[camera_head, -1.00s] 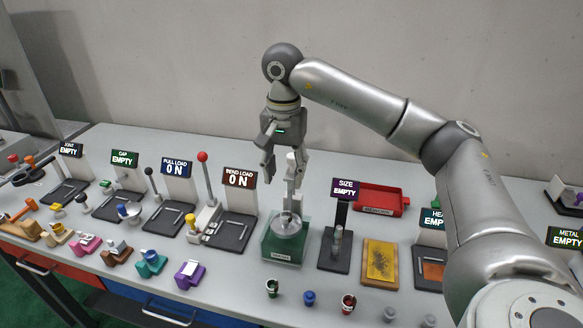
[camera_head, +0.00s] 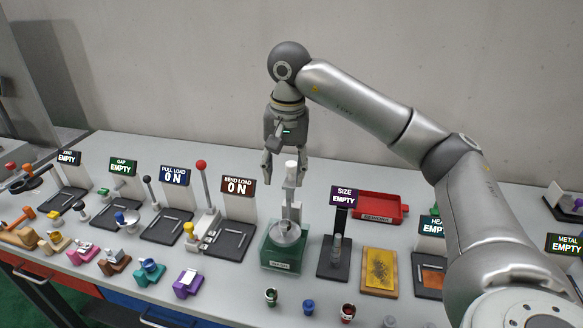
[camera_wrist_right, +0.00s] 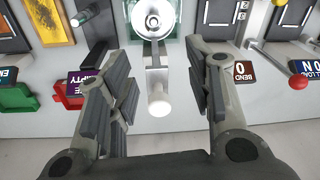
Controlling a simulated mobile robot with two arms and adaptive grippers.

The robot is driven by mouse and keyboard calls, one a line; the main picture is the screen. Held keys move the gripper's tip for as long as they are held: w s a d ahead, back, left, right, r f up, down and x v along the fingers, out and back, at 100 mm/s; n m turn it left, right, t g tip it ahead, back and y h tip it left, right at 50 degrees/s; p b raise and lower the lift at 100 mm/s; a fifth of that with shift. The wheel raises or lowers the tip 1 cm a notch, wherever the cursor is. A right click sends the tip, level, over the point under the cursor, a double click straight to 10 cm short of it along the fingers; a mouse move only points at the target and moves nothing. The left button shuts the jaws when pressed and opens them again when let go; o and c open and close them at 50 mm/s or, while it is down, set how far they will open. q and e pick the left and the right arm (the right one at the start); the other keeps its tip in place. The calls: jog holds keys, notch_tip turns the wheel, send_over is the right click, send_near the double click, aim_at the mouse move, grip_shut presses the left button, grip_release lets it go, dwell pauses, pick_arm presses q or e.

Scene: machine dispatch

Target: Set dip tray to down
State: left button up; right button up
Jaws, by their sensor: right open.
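The dip station is a green glassy box (camera_head: 270,259) with a label on its front. In the right wrist view the white knob (camera_wrist_right: 158,104) lies between the two open fingers (camera_wrist_right: 158,95), with space on both sides. The round tray (camera_wrist_right: 152,18) shows beyond it. My left gripper is not in view.
The bend load stand (camera_head: 232,238) and a red-knobbed lever (camera_head: 202,165) are to the left. The size stand (camera_head: 336,257), a red bin (camera_head: 381,208) and a yellow plate (camera_head: 380,270) are to the right. Small cups line the front edge.

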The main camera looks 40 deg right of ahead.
aim_at(292, 164)
jog(key=d+r+n+t, duration=0.3)
jog(key=d+r+n, duration=0.2)
jog(key=r+n, duration=0.25)
jog(key=shift+m+t, duration=0.25)
jog(key=shift+t, duration=0.05)
jog(key=p+x, duration=0.2)
jog(key=x, duration=0.8)
jog(key=shift+s+a+f, duration=0.1)
jog(key=shift+s+f, duration=0.05)
jog(key=shift+f, duration=0.1)
grip_shut()
